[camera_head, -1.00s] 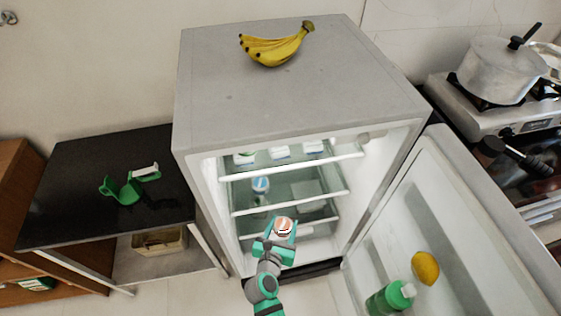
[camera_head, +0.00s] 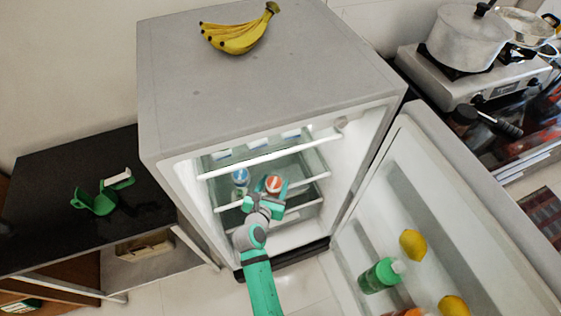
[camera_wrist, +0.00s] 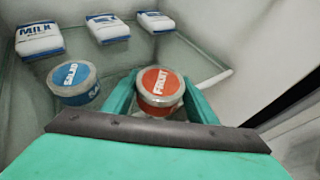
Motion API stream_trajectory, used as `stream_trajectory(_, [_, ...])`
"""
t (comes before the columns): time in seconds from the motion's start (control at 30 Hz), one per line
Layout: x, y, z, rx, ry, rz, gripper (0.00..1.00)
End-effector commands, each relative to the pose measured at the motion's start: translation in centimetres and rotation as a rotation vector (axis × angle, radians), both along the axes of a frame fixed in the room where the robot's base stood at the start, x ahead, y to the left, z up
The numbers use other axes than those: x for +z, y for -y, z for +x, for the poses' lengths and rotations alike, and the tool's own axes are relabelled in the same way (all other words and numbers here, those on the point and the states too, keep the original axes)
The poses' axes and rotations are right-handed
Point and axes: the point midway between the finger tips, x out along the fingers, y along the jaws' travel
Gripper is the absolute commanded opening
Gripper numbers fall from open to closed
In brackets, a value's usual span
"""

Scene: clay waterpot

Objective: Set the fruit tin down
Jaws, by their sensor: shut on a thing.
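The fruit tin (camera_wrist: 160,88), a round tin with an orange-red lid reading "FRUIT", is upright between the fingers of my gripper (camera_wrist: 163,92) in the wrist view. In the head view the tin (camera_head: 273,184) and my gripper (camera_head: 272,190) are inside the open fridge (camera_head: 260,90), at the level of a glass shelf. I cannot tell whether the tin's base touches the shelf. A blue-lidded salad tin (camera_wrist: 74,82) stands to the left of the fruit tin; it also shows in the head view (camera_head: 240,177).
The fridge door (camera_head: 440,210) is open at right, holding a green bottle (camera_head: 378,276) and lemons (camera_head: 412,244). Bananas (camera_head: 240,35) lie on the fridge top. A black-topped table (camera_head: 70,225) is at left.

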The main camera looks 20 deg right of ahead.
Motion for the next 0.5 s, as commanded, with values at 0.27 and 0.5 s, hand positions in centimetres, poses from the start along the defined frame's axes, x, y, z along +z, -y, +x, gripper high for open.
stream_trajectory(0.27, [0.1,3.3,4.5,-0.003,0.003,-0.001,0.24])
stream_trajectory(0.5, [0.1,4.2,6.0,-0.003,0.001,0.0,0.24])
